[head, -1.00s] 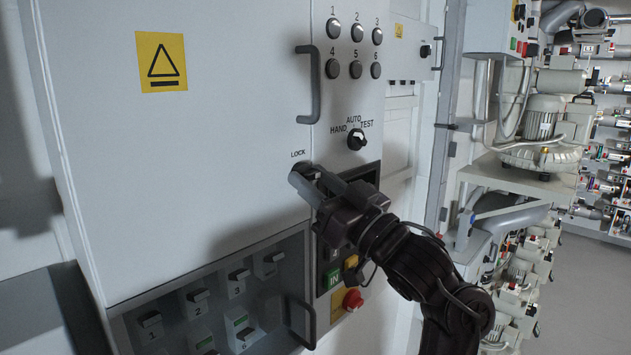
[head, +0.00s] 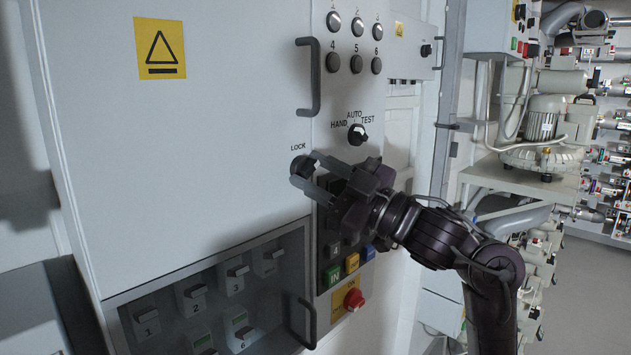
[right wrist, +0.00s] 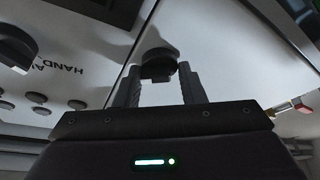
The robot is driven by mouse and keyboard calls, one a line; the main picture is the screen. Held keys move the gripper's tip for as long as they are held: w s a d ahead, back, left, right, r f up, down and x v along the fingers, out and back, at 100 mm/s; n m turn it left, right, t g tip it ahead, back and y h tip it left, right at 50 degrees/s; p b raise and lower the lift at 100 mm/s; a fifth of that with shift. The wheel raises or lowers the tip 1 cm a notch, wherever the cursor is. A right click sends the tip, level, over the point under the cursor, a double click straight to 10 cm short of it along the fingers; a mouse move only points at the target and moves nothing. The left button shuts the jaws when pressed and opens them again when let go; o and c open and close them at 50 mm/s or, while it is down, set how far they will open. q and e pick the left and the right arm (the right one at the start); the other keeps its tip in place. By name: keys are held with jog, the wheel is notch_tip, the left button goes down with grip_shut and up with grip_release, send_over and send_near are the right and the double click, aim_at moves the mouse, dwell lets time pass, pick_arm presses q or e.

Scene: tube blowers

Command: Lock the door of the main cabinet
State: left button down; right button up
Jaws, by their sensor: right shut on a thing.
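The main cabinet door (head: 210,140) is a large pale panel with a yellow warning label, and it sits flush in its frame. A dark round lock knob (head: 300,166) is at its right edge under the word LOCK. My right gripper (head: 302,174) reaches in from the right and is shut on the lock knob. In the right wrist view the knob (right wrist: 158,62) shows between the tips of the two fingers. The knob's exact angle is hard to tell, as the fingers partly cover it. My left gripper is not in view.
A grey door handle (head: 313,78) stands out above the lock. A HAND/AUTO/TEST selector (head: 357,135) and several round buttons are right of it. Below are a recessed switch panel (head: 215,290) and a red emergency knob (head: 354,299). Pumps and pipes (head: 545,120) stand at right.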

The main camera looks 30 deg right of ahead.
jog(key=n, duration=0.1)
jog(key=n+g, duration=0.1)
jog(key=n, duration=0.1)
jog(key=r+n+y+b, duration=0.1)
jog(key=shift+d+n+g, duration=0.3)
jog(key=shift+d+g, duration=0.05)
jog(key=shift+g, duration=0.05)
jog(key=n+g, duration=0.1)
jog(key=n, duration=0.2)
jog(key=shift+r, duration=0.15)
jog(key=n+g, duration=0.1)
jog(key=n, duration=0.1)
jog(key=shift+r+n, duration=0.15)
jog(key=shift+n, duration=0.25)
jog(key=shift+r+n+g, duration=0.1)
jog(key=shift+n+g, duration=0.3)
jog(key=shift+n, duration=0.7)
jog(key=o, duration=0.8)
jog(key=shift+w+a+h, duration=0.1)
jog(key=shift+a+h, duration=0.05)
jog(key=shift+h, duration=0.15)
jog(key=shift+f, duration=0.25)
jog(key=shift+f, duration=0.1)
